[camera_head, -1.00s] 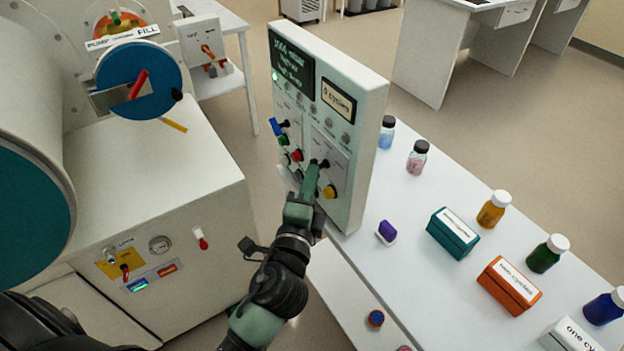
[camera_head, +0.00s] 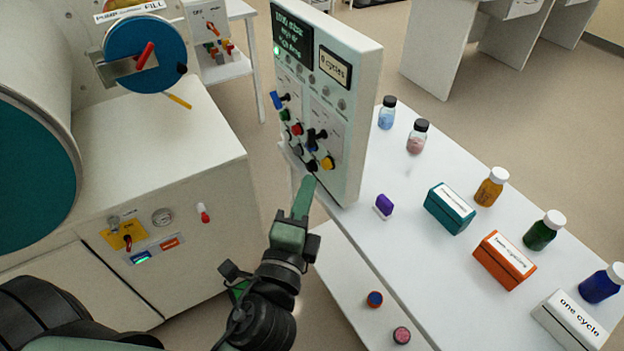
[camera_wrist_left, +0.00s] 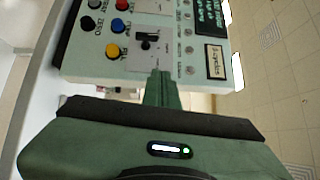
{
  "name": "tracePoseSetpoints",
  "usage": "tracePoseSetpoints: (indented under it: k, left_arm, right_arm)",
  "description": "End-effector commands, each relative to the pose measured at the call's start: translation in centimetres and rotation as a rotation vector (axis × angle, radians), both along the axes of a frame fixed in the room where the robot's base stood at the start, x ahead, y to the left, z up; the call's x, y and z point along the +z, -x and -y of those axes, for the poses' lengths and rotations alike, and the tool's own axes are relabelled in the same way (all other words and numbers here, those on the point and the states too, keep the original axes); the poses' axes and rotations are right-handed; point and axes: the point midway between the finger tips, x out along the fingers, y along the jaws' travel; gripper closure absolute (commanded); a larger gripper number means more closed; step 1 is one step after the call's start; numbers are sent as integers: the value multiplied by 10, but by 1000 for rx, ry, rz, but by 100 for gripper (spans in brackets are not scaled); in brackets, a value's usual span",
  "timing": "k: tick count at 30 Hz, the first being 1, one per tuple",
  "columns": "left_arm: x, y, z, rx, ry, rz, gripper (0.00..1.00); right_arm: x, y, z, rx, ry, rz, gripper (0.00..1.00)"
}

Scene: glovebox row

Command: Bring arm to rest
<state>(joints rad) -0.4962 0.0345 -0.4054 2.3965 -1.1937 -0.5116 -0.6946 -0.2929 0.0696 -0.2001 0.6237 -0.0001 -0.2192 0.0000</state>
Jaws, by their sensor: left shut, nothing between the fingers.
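My left gripper (camera_head: 304,198) is shut and empty, its green fingers together. In the head view it stands just in front of and below the lower edge of the white control panel (camera_head: 352,120), apart from the yellow button (camera_head: 327,163) as far as I can tell. In the left wrist view the shut fingers (camera_wrist_left: 162,88) point at the panel (camera_wrist_left: 200,70), below the black lever switch (camera_wrist_left: 147,40). My left arm comes up from the bottom of the head view. My right gripper is not in view.
A white table (camera_head: 415,240) on the right holds a teal box (camera_head: 449,209), an orange box (camera_head: 504,260), a white box (camera_head: 572,318) and several bottles. The glovebox cabinet (camera_head: 120,180) with its blue round door (camera_head: 145,52) stands left. Floor shows between cabinet and table.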

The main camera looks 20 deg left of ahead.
Motion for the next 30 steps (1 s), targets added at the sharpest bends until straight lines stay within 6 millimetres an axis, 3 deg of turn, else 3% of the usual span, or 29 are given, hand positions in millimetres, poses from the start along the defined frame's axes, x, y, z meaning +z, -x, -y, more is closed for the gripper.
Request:
tracePoseSetpoints:
  k: [16,19,23,26,30]
  left_arm:
    - [1,7,1,0,1,0,100]
    - [-11,5,4,-9,11,-20,100]
    - [-65,-5,18,-50,65,-113,100]
    - [-135,-10,30,-84,144,-238,100]
    - [-242,-2,40,-97,287,-434,100]
  right_arm:
    - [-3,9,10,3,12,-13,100]
    - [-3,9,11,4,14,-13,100]
    - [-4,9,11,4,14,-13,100]
    - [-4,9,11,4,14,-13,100]
    - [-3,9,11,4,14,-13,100]
